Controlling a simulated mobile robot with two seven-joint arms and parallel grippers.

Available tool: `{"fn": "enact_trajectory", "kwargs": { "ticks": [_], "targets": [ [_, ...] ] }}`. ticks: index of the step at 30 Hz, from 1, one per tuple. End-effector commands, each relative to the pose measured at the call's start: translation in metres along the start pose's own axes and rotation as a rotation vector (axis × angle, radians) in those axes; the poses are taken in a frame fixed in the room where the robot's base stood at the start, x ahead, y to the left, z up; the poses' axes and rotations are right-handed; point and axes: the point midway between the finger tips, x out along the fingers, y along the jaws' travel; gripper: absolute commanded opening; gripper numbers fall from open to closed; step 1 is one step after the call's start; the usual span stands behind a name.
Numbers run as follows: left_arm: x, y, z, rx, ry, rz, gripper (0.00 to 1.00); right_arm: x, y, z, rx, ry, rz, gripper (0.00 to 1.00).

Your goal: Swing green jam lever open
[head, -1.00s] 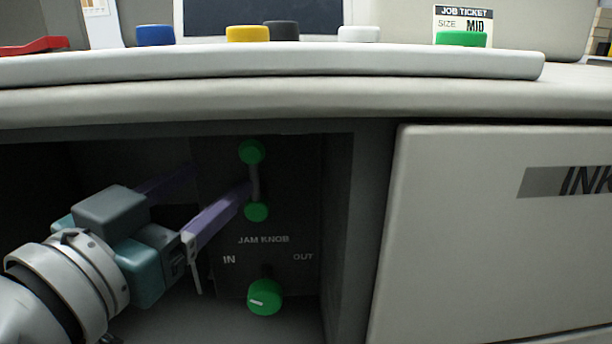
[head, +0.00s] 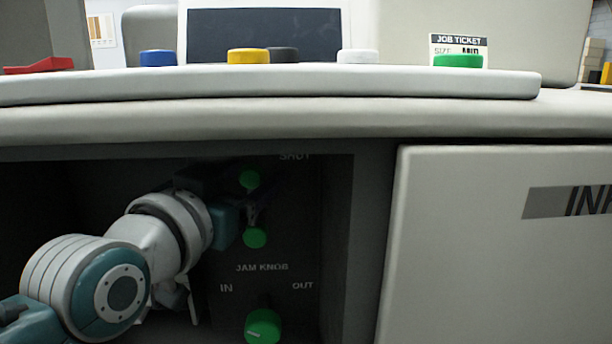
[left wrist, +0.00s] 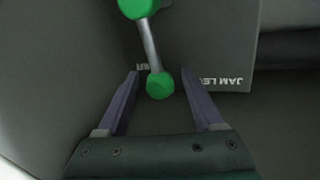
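The jam lever is a grey rod with green round ends on the dark recessed panel. Its upper green end (head: 250,179) is below the "SHUT" label in the head view, and its lower green end (head: 255,238) is straight beneath. In the left wrist view, the panel lettering is upside down and the lever's rod (left wrist: 150,45) runs to a green ball (left wrist: 159,85). My left gripper (left wrist: 160,74) is open, with one purple finger on each side of that ball and gaps on both sides.
A green jam knob (head: 262,326) sits lower on the panel between "IN" and "OUT". The recess's right wall (head: 350,240) and a light INK cover (head: 460,250) bound the space at right. A counter edge (head: 280,103) with coloured buttons overhangs above.

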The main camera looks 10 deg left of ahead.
Motion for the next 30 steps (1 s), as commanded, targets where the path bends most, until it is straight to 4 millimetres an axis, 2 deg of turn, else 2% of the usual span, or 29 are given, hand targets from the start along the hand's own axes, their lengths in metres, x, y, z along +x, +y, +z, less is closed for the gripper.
{"fn": "enact_trajectory", "kwargs": {
  "ticks": [2,18,30],
  "targets": [
    [-0.0002,0.0,0.0,0.0,0.0,0.0,0.59,0.0,0.0,0.0001,0.0,0.0,0.0,0.0],
    [-0.0004,-0.0001,0.0002,0.0,0.0,0.0,0.0,0.0002,-0.0001,0.0004,0.0,-0.001,0.0,0.0],
    [-0.0004,-0.0001,0.0002,0.001,0.0,0.0,0.0,0.0002,-0.0001,0.0005,0.0,-0.002,0.0,0.0]
  ]
}}
